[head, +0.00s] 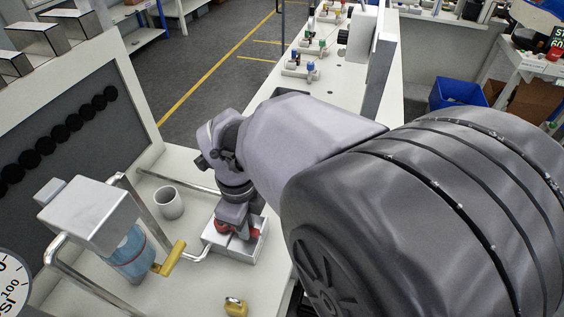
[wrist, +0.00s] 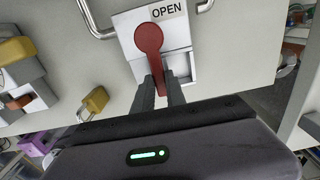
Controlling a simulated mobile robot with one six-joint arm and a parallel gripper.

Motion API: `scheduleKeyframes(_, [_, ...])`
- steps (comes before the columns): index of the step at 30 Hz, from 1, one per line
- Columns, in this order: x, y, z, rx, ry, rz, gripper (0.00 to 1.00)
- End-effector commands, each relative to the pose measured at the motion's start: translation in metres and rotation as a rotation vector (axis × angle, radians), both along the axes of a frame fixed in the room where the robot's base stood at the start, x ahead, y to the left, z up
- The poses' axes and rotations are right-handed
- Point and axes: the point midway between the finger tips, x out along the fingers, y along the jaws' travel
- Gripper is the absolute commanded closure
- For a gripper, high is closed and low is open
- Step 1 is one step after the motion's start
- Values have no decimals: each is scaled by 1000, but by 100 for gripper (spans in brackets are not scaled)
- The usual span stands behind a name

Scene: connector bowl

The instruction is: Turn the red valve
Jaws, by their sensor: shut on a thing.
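The red valve (wrist: 149,40) shows in the wrist view as a round red knob with a lever pointing down toward my gripper. It sits on a white and silver block with an "OPEN" label (wrist: 167,11) at its top right. My gripper (wrist: 161,86) has its two dark fingers around the lower end of the red lever and is shut on it. In the head view my gripper (head: 232,217) points down onto the block (head: 245,248), and a little red of the valve (head: 222,227) shows beside it; the rest is hidden by my wrist.
A grey cup (head: 168,202) stands left of the block. A metal pipe runs from the block to a yellow-handled fitting (head: 172,258) below a filter housing (head: 128,252). A yellow padlock-like piece (head: 236,306) lies in front. A blue bin (head: 457,92) is far right.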

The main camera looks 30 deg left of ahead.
Motion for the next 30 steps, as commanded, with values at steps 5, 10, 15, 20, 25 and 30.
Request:
scheduleKeyframes(5, [0, 0, 0, 1, 1, -2, 80])
scheduleKeyframes(10, [0, 0, 0, 1, 1, -1, 62])
scheduleKeyframes(15, [0, 0, 0, 0, 1, -1, 62])
scheduleKeyframes(20, [0, 0, 16, 2, -1, -1, 62])
scheduleKeyframes(25, [0, 1, 73, 4, -1, -1, 62])
scheduleKeyframes(30, [0, 0, 128, 3, 0, -2, 62])
